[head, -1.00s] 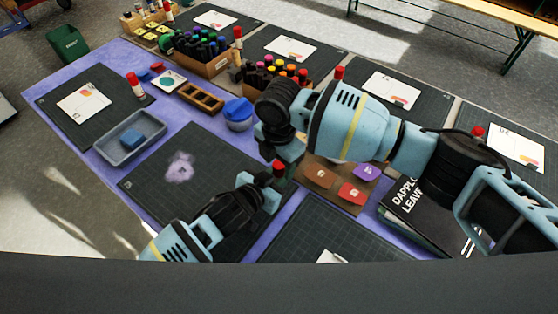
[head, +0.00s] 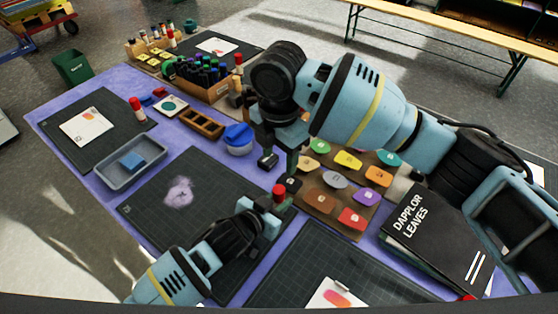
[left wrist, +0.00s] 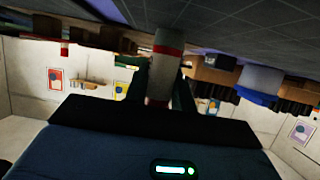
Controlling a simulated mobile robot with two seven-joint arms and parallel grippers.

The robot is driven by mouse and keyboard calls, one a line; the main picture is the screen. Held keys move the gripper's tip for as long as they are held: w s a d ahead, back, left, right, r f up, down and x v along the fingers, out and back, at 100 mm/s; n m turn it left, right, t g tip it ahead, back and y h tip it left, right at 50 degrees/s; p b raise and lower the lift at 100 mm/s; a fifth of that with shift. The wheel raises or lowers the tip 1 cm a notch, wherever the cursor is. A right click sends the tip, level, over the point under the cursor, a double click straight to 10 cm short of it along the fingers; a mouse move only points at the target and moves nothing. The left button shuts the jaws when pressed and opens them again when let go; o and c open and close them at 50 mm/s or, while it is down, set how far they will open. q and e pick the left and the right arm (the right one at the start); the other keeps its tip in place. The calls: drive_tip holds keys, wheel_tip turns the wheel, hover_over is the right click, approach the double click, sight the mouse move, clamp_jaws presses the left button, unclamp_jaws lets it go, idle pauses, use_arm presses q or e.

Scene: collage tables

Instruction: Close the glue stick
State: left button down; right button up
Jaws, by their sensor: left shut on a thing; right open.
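A glue stick with a red top (head: 279,190) stands upright in my left gripper (head: 268,208), over the right corner of the near middle dark mat. My left gripper is shut on it. In the left wrist view the glue stick (left wrist: 166,66) shows a grey body with a red band between the fingers. Whether the red top is fully seated cannot be told. My right gripper (head: 280,163) is open, pointing down just above and behind the red top. It looks empty and apart from the stick.
Paint-coloured labels on a board (head: 318,204) lie right of the stick, and a black book (head: 425,225) beyond them. A blue-lidded tub (head: 238,138), a wooden tray (head: 201,123) and a grey bin (head: 112,172) stand left. Another red-capped glue stick (head: 137,110) stands by the left mat.

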sight(275, 203)
use_arm(q)
drive_tip(key=c, duration=1.1)
unclamp_jaws()
drive_tip(key=v, duration=0.6)
drive_tip(key=shift+s+a, duration=0.1)
drive_tip(key=shift+s, duration=0.05)
drive_tip(key=shift+p+v, duration=0.3)
drive_tip(key=shift+v, duration=0.5)
use_arm(e)
drive_tip(key=shift+r, duration=0.8)
